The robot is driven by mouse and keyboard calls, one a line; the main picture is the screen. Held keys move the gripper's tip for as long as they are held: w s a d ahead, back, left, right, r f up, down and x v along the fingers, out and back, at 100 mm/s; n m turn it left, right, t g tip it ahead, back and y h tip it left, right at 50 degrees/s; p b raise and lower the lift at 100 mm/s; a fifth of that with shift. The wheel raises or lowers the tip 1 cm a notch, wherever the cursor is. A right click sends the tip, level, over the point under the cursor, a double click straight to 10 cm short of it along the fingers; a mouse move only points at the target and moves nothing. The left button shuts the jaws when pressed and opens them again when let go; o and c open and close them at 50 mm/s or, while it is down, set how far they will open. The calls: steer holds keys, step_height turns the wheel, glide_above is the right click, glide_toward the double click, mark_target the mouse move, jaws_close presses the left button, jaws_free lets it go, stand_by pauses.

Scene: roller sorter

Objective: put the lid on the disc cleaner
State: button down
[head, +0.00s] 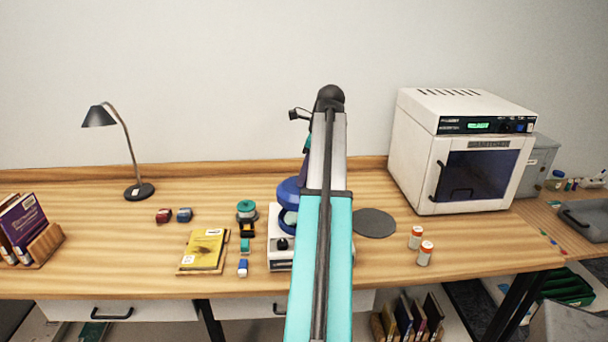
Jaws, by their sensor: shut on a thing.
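The disc cleaner (280,252) stands on the bench in the middle, with a white base and a black knob on its front. A rounded blue piece (288,192) shows above the base, with more blue just below it. This upper piece may be the lid. My arm covers its right side, so I cannot tell whether it rests on the cleaner or hangs above it. My gripper is hidden behind my own teal and grey arm, which rises through the middle of the head view.
A yellow book (206,247), a teal-topped round item (246,210) and small blocks lie left of the cleaner. A grey round mat (374,222) and two orange-capped bottles (415,238) lie right. A white oven-like cabinet (462,150) stands behind right; a lamp (139,190) stands left.

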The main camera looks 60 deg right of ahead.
steer(key=shift+f, duration=0.1)
stand_by(0.3)
steer(key=shift+f+b, duration=2.05)
steer(key=shift+b, duration=0.2)
steer(key=shift+f, duration=1)
steer(key=shift+p, duration=1.3)
steer(key=shift+f+p, duration=0.2)
steer(key=shift+p, duration=0.85)
stand_by(2.0)
